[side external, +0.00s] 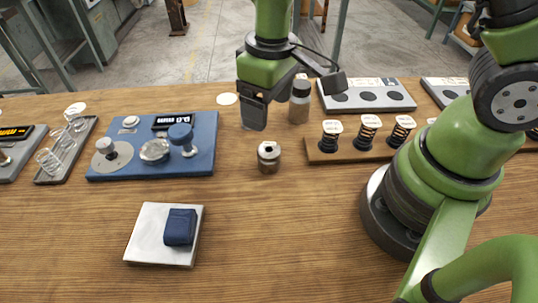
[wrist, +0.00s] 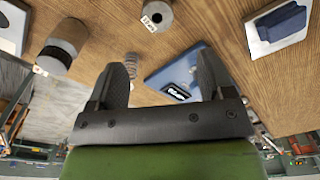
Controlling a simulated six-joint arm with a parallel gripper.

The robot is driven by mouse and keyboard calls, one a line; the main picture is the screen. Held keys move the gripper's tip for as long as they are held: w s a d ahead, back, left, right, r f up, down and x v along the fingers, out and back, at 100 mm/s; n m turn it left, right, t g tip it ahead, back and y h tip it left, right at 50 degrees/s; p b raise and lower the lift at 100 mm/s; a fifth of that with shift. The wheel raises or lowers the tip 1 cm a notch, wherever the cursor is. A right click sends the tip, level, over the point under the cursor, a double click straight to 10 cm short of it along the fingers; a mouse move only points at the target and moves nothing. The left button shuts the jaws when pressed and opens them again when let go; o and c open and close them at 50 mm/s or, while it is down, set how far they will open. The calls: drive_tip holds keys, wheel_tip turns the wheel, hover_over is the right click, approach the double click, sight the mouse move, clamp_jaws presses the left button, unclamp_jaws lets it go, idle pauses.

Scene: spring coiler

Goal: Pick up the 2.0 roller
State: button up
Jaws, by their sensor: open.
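A short grey metal roller (side external: 268,158) with a hole in its top stands on the bare wood, right of the blue board. It also shows at the top of the wrist view (wrist: 158,15), with a white tag too small to read surely, so I cannot confirm it is the 2.0 one. My gripper (side external: 254,124) is open and empty, above the table, behind and slightly left of this roller and apart from it. In the wrist view, my gripper's two fingers (wrist: 161,68) point toward the table with nothing clasped between them.
A taller grey-brown cylinder (side external: 299,104) stands right of my gripper. A wooden rack (side external: 340,155) with labelled springs is farther right, a grey slotted tray (side external: 366,106) behind it. The blue board (side external: 200,162) holds knobs and a display. A blue block (side external: 180,227) sits on a white plate (side external: 144,247).

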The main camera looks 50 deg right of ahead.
sight(268, 153)
drive_tip(key=shift+n+g, duration=0.3)
drive_tip(key=f, duration=0.6)
drive_tip(key=shift+a+f, duration=0.2)
drive_tip(key=shift+f, duration=0.2)
drive_tip(key=shift+d+f, duration=0.15)
drive_tip(key=shift+f, duration=1.25)
drive_tip(key=shift+d+f, duration=0.15)
drive_tip(key=shift+f, duration=1.25)
drive_tip(key=c, duration=1.2)
drive_tip(key=shift+c, duration=0.2)
drive_tip(key=shift+r, duration=0.1)
